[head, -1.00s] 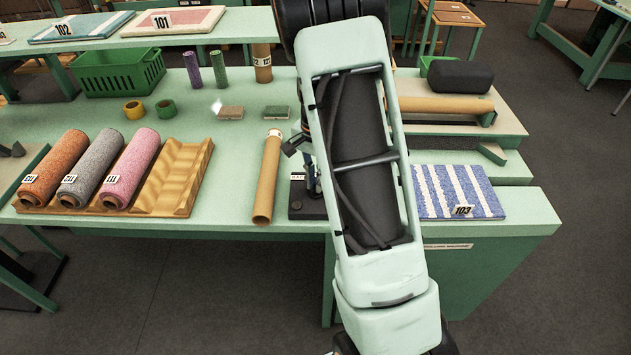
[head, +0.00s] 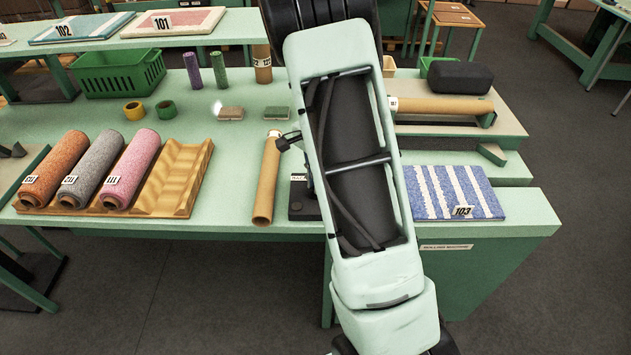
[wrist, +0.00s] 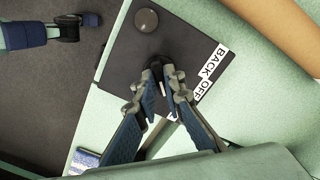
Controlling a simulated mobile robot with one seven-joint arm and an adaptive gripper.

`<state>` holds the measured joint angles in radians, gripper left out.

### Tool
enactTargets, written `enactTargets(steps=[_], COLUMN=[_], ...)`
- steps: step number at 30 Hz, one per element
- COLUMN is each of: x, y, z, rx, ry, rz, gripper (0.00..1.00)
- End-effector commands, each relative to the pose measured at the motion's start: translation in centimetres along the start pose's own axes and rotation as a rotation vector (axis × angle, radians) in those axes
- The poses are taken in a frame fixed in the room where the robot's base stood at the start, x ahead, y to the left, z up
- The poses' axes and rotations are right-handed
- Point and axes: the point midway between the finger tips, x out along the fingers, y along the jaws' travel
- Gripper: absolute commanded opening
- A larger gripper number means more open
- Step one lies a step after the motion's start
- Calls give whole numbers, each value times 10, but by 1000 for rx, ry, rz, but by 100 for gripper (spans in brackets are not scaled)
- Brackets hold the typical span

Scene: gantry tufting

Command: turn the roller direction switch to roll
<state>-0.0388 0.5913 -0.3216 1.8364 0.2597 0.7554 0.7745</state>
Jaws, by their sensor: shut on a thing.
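In the wrist view the roller direction switch (wrist: 156,63) is a small dark knob on a black panel (wrist: 120,52). My gripper (wrist: 160,74) is shut on it, its fingertips close around it. The white label beside it (wrist: 209,66) reads BACK and OFF; its lower part is hidden by a finger. The fingers cover most of the switch, so I cannot tell where it points. In the head view my arm hides the gripper and switch; only the left part of the black panel (head: 304,206) shows.
A round grey knob (wrist: 146,20) is on the same panel. In the head view a cardboard tube (head: 266,185) lies just left of the panel, and a striped blue sample (head: 452,193) lies right of my arm. A wooden rack (head: 170,185) holds rolls farther left.

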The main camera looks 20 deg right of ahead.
Motion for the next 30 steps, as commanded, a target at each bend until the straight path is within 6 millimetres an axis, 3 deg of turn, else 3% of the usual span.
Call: enactTargets(steps=[1, 2, 6, 17, 20, 30], x=[-1, -1, -1, -5, -17, -88], y=[-1, -1, -1, -1, -1, -1], z=[0, -1, 0, 0, -1, -1], rx=[2, 2, 2, 0, 0, 0], ry=[1, 1, 1, 1, 3, 3], rz=[-3, -3, -2, -2, -4, -6], gripper=[0, 10, 26, 27, 27, 27])
